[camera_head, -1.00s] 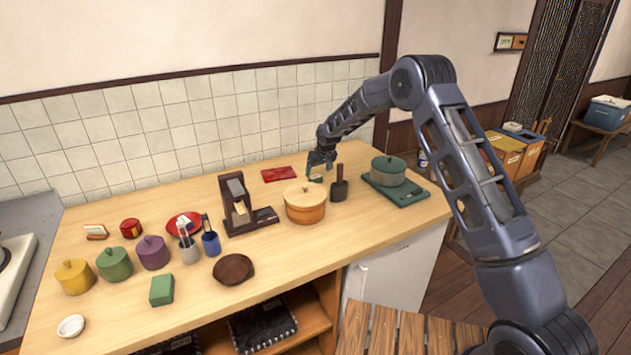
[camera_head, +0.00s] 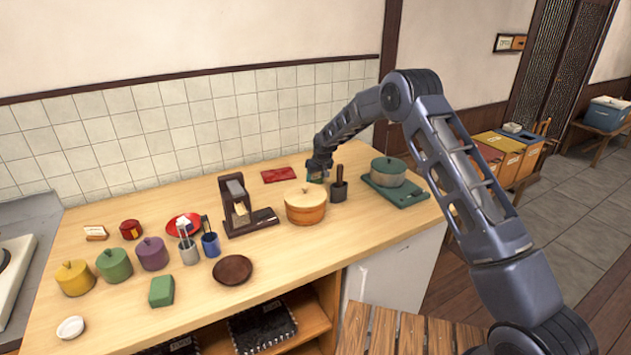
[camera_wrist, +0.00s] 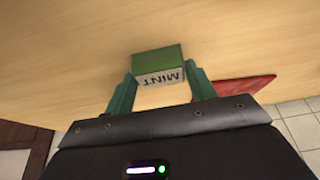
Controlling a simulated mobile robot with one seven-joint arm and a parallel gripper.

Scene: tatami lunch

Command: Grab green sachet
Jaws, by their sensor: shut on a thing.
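The green sachet (camera_wrist: 157,59) is a small green block with a pale face lettered MINT, upside down in the wrist view. My gripper (camera_wrist: 160,79) has its two green fingers on either side of it and is shut on it. In the head view my gripper (camera_head: 318,173) is low at the back of the wooden counter, between the red packet and the dark mortar. The sachet is mostly hidden there. I cannot tell whether it still touches the counter.
A red packet (camera_head: 278,174) lies left of my gripper. A dark mortar with pestle (camera_head: 339,188) stands close on the right, and a lidded wooden pot (camera_head: 305,208) in front. A green pot (camera_head: 388,172) sits on a green scale (camera_head: 396,192) farther right. The counter's front right is clear.

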